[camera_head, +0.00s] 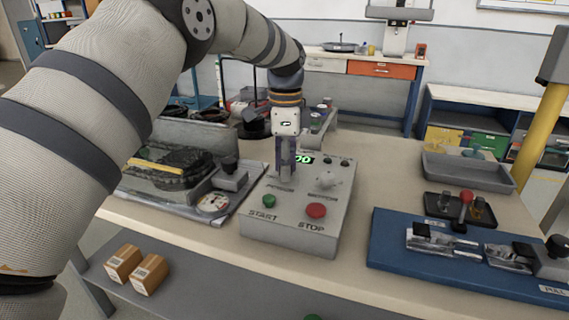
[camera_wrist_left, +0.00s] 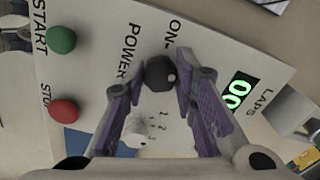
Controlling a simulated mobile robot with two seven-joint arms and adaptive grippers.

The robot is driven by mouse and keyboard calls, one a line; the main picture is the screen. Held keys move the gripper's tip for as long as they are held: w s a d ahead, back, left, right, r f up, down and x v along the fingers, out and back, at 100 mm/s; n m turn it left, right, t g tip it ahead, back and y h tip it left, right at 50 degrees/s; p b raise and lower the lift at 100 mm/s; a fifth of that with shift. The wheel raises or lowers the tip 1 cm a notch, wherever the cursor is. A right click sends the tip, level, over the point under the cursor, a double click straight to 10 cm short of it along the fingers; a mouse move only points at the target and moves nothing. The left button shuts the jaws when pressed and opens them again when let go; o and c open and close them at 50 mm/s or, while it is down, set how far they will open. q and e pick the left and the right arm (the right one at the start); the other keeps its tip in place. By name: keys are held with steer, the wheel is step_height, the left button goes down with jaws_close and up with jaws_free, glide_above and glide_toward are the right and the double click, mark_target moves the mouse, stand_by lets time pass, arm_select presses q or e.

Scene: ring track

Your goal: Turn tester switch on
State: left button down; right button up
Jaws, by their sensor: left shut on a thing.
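The tester box (camera_head: 292,243) is light grey and sits on the table, with START and STOP buttons, a white dial and a lit green display (camera_head: 304,159). In the left wrist view the display (camera_wrist_left: 238,93) reads 00 beside the word LAPS. The tester switch (camera_wrist_left: 159,73) is a dark knob between the words POWER and ON. My left gripper (camera_head: 286,172) points down at the box's back left and hides the switch in the head view. In the wrist view its fingertips (camera_wrist_left: 160,84) are closed on the switch from both sides. My right gripper is out of view.
The green START button (camera_head: 269,201) and red STOP button (camera_head: 316,210) are at the box's front. A grey track fixture (camera_head: 238,190) stands close on the left. A blue clamp board (camera_head: 400,255) and grey tray (camera_head: 468,172) are on the right. Two small boxes (camera_head: 136,270) lie below.

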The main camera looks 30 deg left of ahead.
arm_select(q)
steer(key=n, duration=1.2)
steer(key=shift+n, duration=0.3)
stand_by(0.4)
steer(key=c, duration=1.3)
jaws_free()
step_height(320, 180, up, 12)
